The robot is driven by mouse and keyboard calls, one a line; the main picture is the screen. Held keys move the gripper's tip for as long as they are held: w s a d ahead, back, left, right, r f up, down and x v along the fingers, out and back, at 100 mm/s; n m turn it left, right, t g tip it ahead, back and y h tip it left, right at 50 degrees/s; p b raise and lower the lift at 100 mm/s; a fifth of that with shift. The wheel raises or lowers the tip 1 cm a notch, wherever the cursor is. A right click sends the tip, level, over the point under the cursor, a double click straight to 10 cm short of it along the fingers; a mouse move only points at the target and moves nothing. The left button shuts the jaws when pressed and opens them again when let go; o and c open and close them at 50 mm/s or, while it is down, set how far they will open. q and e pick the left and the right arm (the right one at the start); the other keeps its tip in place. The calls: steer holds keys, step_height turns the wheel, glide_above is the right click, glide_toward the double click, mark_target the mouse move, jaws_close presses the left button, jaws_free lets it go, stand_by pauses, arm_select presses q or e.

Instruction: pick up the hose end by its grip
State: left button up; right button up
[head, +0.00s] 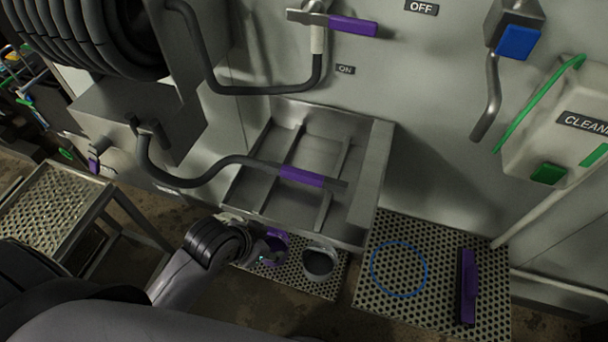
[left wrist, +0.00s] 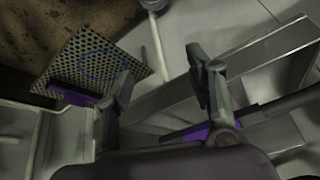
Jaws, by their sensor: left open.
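The hose end is a dark hose with a purple grip (head: 302,176) and a grey nozzle. It lies across the divided metal sink or tray (head: 383,160) below the wall valve. In the left wrist view the purple grip (left wrist: 187,133) shows low, partly hidden behind the right finger. My left gripper (head: 262,247) is below and left of the grip in the head view, near the tray's front edge. Its fingers (left wrist: 160,82) are apart with nothing between them. My right gripper is not in view.
A purple-handled valve (head: 353,26) sits on the wall above, by a hose reel (head: 80,35). A purple cup-like thing (head: 277,246) and a grey cup (head: 318,263) are close to my left gripper. Perforated mats with a blue ring (head: 399,243) and purple brush-like thing (head: 468,285) lie right.

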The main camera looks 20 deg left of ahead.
arm_select(q)
step_height(320, 180, up, 4)
steer(key=m, duration=0.1)
steer(key=m+h, duration=0.3)
steer(key=m, duration=1)
glide_toward(299, 175)
steer(key=p+x, duration=0.2)
steer(key=x, duration=0.2)
steer(key=shift+w+d+f, duration=0.25)
steer(key=shift+d, duration=0.05)
steer(key=shift+w+d+f+p, duration=0.25)
steer(key=shift+f+p, duration=0.25)
steer(key=shift+p, duration=0.2)
steer(key=p+x, duration=0.1)
steer(key=x, duration=0.3)
steer(key=shift+f, duration=0.15)
steer(key=shift+a, duration=0.1)
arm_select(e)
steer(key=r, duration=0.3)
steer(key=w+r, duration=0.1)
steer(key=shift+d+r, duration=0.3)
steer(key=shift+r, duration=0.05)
arm_select(q)
jaws_close()
